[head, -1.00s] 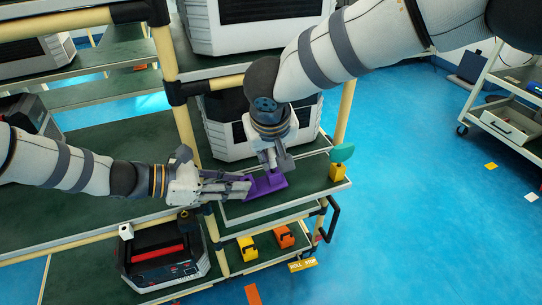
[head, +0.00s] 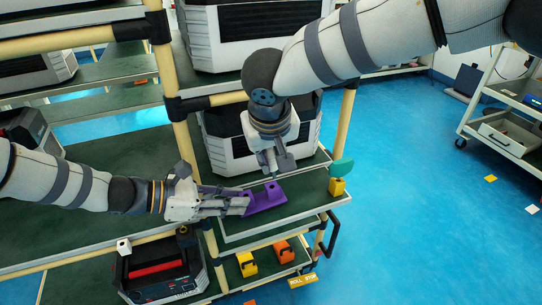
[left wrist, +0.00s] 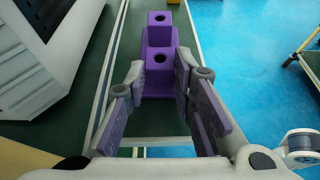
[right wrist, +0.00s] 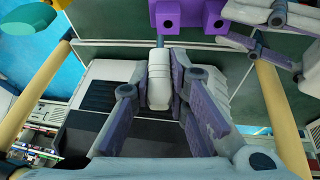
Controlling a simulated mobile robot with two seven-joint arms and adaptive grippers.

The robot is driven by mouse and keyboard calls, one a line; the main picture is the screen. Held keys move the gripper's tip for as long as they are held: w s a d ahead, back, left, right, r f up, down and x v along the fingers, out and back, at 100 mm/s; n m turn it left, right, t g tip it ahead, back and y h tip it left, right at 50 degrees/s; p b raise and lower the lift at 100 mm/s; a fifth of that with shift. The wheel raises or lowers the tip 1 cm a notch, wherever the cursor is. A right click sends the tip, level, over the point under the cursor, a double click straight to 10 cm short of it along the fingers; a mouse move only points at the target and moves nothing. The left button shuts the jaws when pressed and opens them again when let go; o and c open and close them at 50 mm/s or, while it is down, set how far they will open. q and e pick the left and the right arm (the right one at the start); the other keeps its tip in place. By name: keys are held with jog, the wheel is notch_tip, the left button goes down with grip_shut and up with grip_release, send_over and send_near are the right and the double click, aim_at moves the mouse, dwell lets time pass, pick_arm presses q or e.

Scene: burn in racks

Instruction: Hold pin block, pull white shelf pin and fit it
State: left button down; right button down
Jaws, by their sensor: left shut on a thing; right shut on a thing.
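The purple pin block (head: 262,201) lies on the green shelf near its front edge. It is stepped, with two dark round holes in the left wrist view (left wrist: 160,88). My left gripper (head: 240,203) is shut on the block's near end, one finger on each side. My right gripper (head: 272,172) is shut on the white shelf pin (right wrist: 158,78), above the block. The pin's thin grey end points towards the block (right wrist: 190,14) in the right wrist view. I cannot tell whether its tip touches the block.
A yellow block with a teal top (head: 338,187) stands at the shelf's right corner. Large white-and-black units (head: 225,137) stand behind. A yellow bin (head: 246,263) and an orange bin (head: 284,252) are on the lower shelf. Yellow rack posts (head: 184,140) stand close to both arms.

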pick_arm(q)
jog(key=shift+s+f, duration=0.1)
jog(key=shift+f, duration=0.1)
jog(key=c, duration=1.3)
grip_release()
jog(key=shift+r, duration=0.1)
